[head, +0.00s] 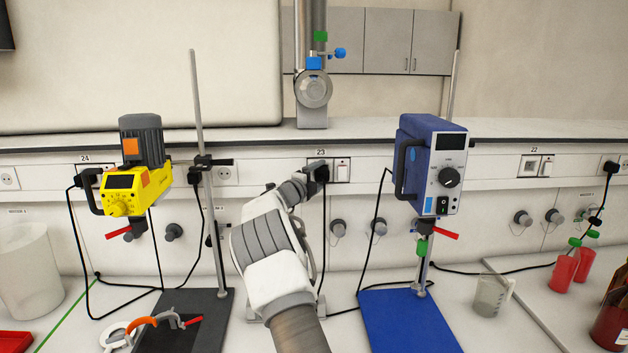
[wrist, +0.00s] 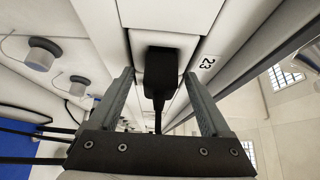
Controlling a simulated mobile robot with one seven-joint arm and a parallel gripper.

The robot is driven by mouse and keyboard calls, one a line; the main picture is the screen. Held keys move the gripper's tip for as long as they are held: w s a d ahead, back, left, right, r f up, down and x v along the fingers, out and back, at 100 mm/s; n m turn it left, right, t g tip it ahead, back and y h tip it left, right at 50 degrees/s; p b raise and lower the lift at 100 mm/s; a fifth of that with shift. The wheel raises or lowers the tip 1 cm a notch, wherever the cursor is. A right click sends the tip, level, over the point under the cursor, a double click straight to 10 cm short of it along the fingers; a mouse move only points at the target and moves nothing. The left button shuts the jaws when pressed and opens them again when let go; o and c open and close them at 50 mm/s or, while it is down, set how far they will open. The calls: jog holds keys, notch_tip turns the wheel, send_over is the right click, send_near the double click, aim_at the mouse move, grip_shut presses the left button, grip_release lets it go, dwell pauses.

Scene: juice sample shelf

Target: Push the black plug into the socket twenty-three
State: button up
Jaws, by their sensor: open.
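The black plug (head: 322,173) sits at the socket twenty-three (head: 342,163) on the wall strip, under the label 23. In the wrist view the plug (wrist: 161,72) is against the pale socket plate, its black cord running toward my gripper's base. How deep the plug sits cannot be told, as its front face is hidden. My gripper (wrist: 160,80) is open, with one finger on each side of the plug and a visible gap to both. In the head view my gripper (head: 308,181) is at the socket, its fingers largely hidden by the wrist.
A yellow stirrer (head: 138,185) on a stand is left of my arm, and a blue stirrer (head: 436,165) on a blue base (head: 410,320) is right. Cords hang along the wall. A beaker (head: 491,295) and red containers (head: 563,270) stand at the right.

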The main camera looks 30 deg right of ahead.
jog(key=b+v, duration=0.5)
jog(key=v, duration=1.2)
jog(key=s+a+r+n+t+y, duration=0.2)
jog(key=a+r+n+t+y, duration=0.1)
jog(key=a+n+y, duration=0.25)
jog(key=s+a+r+n+t+y, duration=0.3)
jog(key=a+n+y, duration=0.2)
jog(key=n, duration=0.2)
jog(key=s+a+f+n+g+y, duration=0.1)
jog(key=s+a+n+g+y, duration=0.1)
jog(key=s+a+n+y, duration=0.6)
jog(key=s+a+f+n+g+h, duration=0.1)
jog(key=s+f+n+g, duration=0.2)
jog(key=s, duration=1.1)
jog(key=s+a+f+n+g+h, duration=0.1)
jog(key=s+f+n+g, duration=0.3)
jog(key=s+f, duration=0.5)
jog(key=s+n+h, duration=0.1)
jog(key=s+n, duration=0.1)
jog(key=s, duration=0.4)
jog(key=shift+s, duration=0.2)
